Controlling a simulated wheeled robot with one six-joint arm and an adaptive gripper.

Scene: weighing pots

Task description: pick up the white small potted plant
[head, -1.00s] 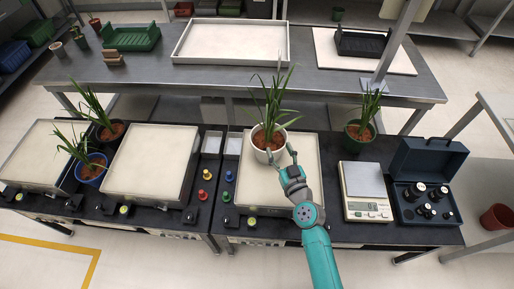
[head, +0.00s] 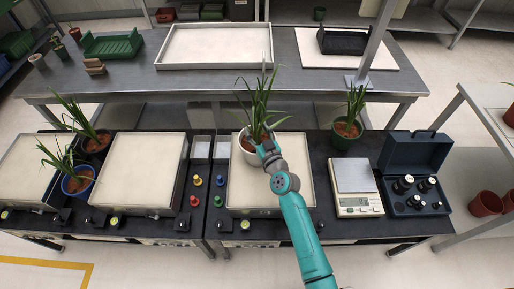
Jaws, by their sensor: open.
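The white small potted plant (head: 249,155) stands upright on the pale top of a square tray-like platform (head: 294,187). Its long green leaves spread above reddish soil. My gripper (head: 262,146) is open at the pot's right front rim, overlapping it in the head view. Part of the pot's right side is hidden behind the gripper. I cannot tell whether the fingers touch the pot.
A green-potted plant (head: 346,134), a digital scale (head: 356,188) and an open case of weights (head: 418,195) stand to the right. Coloured knobs (head: 195,181) lie left of the platform. Plants in blue (head: 78,182) and dark pots stand farther left.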

